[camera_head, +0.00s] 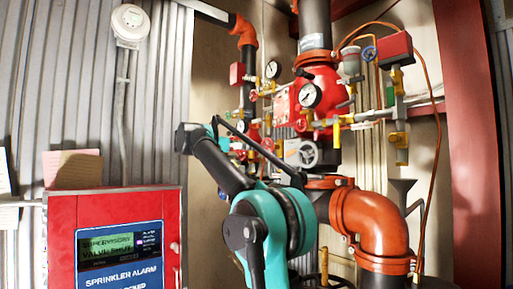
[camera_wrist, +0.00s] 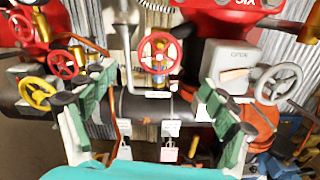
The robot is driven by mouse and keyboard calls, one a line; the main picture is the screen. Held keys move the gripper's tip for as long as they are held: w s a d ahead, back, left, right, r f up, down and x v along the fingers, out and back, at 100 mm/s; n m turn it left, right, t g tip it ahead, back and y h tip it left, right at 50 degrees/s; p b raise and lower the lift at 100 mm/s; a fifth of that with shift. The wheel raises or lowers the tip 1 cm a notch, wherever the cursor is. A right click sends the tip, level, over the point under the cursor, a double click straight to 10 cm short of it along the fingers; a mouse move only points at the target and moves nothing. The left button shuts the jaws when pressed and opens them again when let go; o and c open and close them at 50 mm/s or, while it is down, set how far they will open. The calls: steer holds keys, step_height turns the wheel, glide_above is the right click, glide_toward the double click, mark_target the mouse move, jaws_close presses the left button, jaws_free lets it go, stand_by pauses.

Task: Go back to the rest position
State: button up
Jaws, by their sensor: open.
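My gripper (camera_wrist: 158,98) shows in the wrist view, with its two green-padded fingers spread wide and nothing held between them. A red handwheel (camera_wrist: 160,52) shows in the gap beyond the fingers, on pipework with hanging tags and a padlock (camera_wrist: 169,150). I cannot judge the distance from the fingers to it. In the head view my teal and black arm stands before the riser pipework; the gripper's fingers cannot be made out there.
The riser has red valves, gauges (camera_head: 311,95), a grey handwheel (camera_head: 308,153) and an orange elbow pipe (camera_head: 370,220) close to my arm. A red sprinkler alarm panel (camera_head: 62,235) stands at lower left, its screen reading SUPERVISORY. A yellow handwheel (camera_wrist: 37,93) is at left in the wrist view.

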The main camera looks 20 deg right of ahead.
steer(key=shift+s+a, duration=0.25)
steer(key=shift+a, duration=0.45)
steer(key=s+d+f+m+g+y, duration=0.1)
steer(key=s+f+m+y, duration=0.2)
steer(key=f, duration=1)
steer(key=s+f+m+y, duration=0.3)
steer(key=s+f, duration=0.1)
steer(key=f, duration=1)
steer(key=s+d+f+m+g+y, duration=0.1)
steer(key=s+f+m+y, duration=0.15)
steer(key=f, duration=1.05)
steer(key=s+a+f+m+y, duration=0.2)
steer(key=s+a+f+m, duration=0.1)
steer(key=s+f, duration=0.5)
steer(key=s+a+f+m+y, duration=0.3)
steer(key=s+f, duration=0.5)
steer(key=f, duration=0.4)
steer(key=s+a+f+m+y, duration=0.3)
steer(key=s+a+f+m, duration=0.1)
steer(key=s+f, duration=0.4)
step_height(320, 180, down, 3)
steer(key=shift+a+r+m, duration=0.1)
steer(key=shift+a+m, duration=0.05)
steer(key=shift+m, duration=0.6)
